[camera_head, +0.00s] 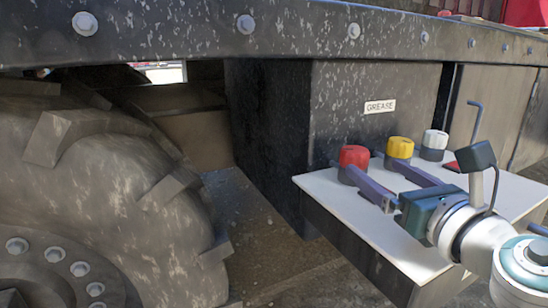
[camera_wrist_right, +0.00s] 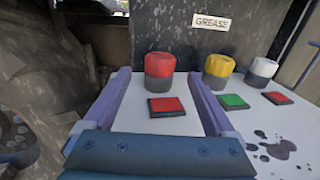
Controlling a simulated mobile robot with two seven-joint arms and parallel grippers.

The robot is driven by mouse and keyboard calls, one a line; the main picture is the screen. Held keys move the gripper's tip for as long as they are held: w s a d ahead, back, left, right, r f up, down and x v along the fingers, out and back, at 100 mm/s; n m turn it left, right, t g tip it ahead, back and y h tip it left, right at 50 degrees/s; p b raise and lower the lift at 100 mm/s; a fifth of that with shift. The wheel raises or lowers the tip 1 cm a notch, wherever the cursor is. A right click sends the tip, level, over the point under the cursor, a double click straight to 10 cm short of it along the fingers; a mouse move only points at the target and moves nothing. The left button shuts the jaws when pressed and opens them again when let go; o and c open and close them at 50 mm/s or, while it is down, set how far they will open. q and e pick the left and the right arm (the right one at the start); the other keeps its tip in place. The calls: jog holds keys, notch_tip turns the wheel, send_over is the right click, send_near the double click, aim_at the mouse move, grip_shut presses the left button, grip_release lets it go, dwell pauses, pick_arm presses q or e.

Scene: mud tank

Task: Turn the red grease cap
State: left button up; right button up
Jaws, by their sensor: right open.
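The red grease cap (camera_head: 353,157), on a dark round base, stands upright on a pale shelf (camera_head: 322,184) under a "GREASE" label. It also shows in the right wrist view (camera_wrist_right: 160,65). My right gripper (camera_head: 362,163) is open and empty. In the wrist view its two purple fingers point forward, with the cap seen between their tips (camera_wrist_right: 158,74) and a visible gap on each side. The fingers partly hide the cap's base in the head view. I cannot tell exactly how far the tips reach along the cap. My left gripper is not in view.
A yellow cap (camera_head: 400,147) and a white cap (camera_head: 434,139) stand right of the red one. Red square (camera_wrist_right: 166,107) and green square (camera_wrist_right: 233,101) plates lie before the caps. A dark machine wall (camera_head: 375,85) rises behind; a large muddy tyre (camera_head: 110,185) is at left.

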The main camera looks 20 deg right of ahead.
aim_at(362, 157)
jog(key=w, duration=0.2)
jog(key=w+b, duration=0.1)
jog(key=w, duration=0.2)
jog(key=w+d, duration=0.1)
jog(key=w, duration=0.2)
jog(key=shift+b, duration=0.35)
jog(key=c, duration=1.4)
jog(key=shift+o, duration=0.2)
jog(key=shift+r+m+h, duration=0.1)
jog(key=shift+m+h, duration=0.2)
